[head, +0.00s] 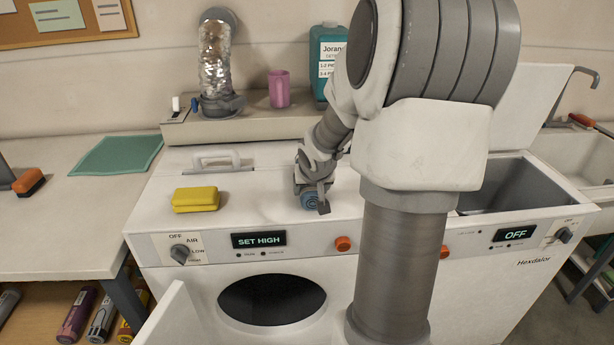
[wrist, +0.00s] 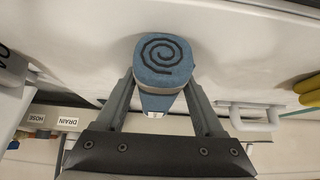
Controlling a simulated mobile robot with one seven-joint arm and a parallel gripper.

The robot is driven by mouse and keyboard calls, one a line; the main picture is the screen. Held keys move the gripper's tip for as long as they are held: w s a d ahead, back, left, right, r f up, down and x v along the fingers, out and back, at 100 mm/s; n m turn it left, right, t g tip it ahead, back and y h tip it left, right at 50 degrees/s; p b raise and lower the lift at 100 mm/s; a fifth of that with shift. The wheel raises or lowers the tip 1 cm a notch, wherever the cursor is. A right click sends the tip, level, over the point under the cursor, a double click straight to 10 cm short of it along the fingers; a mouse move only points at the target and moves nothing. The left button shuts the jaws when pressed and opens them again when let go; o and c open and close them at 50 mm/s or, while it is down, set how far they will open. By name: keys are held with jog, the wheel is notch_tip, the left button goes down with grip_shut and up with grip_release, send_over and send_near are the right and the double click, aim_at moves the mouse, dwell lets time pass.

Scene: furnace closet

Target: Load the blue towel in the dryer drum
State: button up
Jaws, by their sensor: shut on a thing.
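The blue towel (head: 309,201) is a small roll at the front of the dryer's white top. In the wrist view its spiral end (wrist: 163,62) faces the camera. My gripper (head: 315,190) is shut on it, one finger on each side. I cannot tell whether the towel touches the top or hangs just above it. The dryer drum (head: 272,300) shows as a dark round opening in the front panel, below and left of my gripper. The dryer door (head: 172,322) stands open to the left. The dryer display (head: 259,240) reads SET HIGH.
A yellow sponge (head: 195,199) and a white handle (head: 215,160) are on the dryer top, left of my gripper. A pink cup (head: 279,88) and teal bottle (head: 327,60) stand on the back ledge. The washer tub (head: 510,186) is open at right.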

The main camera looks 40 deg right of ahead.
grip_shut()
notch_tip(320, 180, up, 6)
jog(key=p, duration=0.6)
